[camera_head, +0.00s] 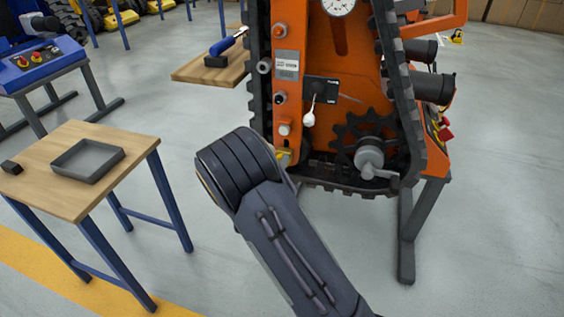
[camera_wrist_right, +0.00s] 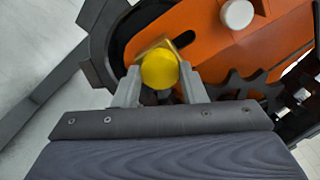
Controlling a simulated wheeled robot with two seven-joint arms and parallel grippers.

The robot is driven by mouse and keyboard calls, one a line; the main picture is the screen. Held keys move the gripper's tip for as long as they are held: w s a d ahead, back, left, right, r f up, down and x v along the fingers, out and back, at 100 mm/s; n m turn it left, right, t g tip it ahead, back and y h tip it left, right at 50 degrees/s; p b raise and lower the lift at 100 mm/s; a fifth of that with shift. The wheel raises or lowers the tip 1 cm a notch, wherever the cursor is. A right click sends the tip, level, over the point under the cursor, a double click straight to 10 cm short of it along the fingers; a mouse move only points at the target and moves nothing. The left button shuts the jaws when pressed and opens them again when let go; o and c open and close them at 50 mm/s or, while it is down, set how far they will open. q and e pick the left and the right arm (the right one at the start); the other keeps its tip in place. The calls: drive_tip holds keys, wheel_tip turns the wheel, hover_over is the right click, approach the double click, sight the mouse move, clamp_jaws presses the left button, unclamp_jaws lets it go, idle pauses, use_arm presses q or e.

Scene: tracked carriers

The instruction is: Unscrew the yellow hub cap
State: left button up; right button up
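The yellow hub cap (camera_wrist_right: 159,70) is round and sits in front of a brass-coloured plate (camera_wrist_right: 183,40) on the orange carrier frame. My right gripper (camera_wrist_right: 160,75) has one grey finger on each side of the cap, close against its edges with no clear gap. In the head view only a bit of yellow (camera_head: 283,155) shows at the lower left of the orange carrier (camera_head: 345,80), just past my right wrist. My right wrist hides the fingers there. My left gripper is not in view.
A black track (camera_head: 393,80) runs round the carrier, with a toothed sprocket (camera_head: 362,137) and crank at lower right. A white-knobbed lever (camera_head: 309,118) sits above. A wooden table (camera_head: 60,195) with a grey tray (camera_head: 112,157) stands left. Open floor lies right.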

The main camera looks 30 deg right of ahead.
drive_tip(key=shift+c, duration=1.4)
drive_tip(key=n+p, duration=0.2)
drive_tip(key=n, duration=0.7)
drive_tip(key=shift+n+p, duration=0.35)
drive_tip(key=shift+n, duration=0.05)
drive_tip(key=n+p, duration=0.3)
drive_tip(key=n, duration=0.6)
drive_tip(key=shift+n+p, duration=0.3)
drive_tip(key=shift+n, duration=0.1)
